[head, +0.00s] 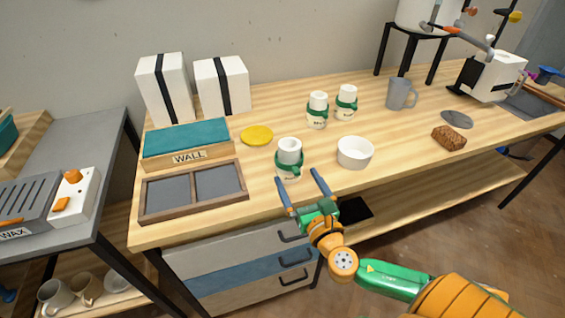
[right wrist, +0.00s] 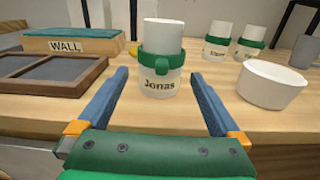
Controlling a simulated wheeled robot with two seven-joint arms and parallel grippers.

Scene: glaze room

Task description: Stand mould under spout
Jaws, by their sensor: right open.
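A white cylindrical mould with a green band (head: 289,152) stands upright near the table's front edge. It also shows in the right wrist view, labelled "Jonas" (right wrist: 160,88). My right gripper (head: 297,178) is open, its blue fingers pointing at this mould from the front edge. In the right wrist view the mould stands between and beyond the fingertips (right wrist: 155,72), and I see no contact. Two similar banded moulds (head: 317,110) (head: 346,102) stand farther back. A white vessel (head: 425,14) is raised on a black stand at the back right; its spout is not clear. My left gripper is not in view.
A white bowl (head: 355,152) stands just right of the near mould. A yellow disc (head: 257,136), a teal-topped WALL box (head: 187,143) and a framed tray (head: 194,190) lie left. A grey mug (head: 400,93), brown sponge (head: 449,138) and grey disc (head: 457,119) are right.

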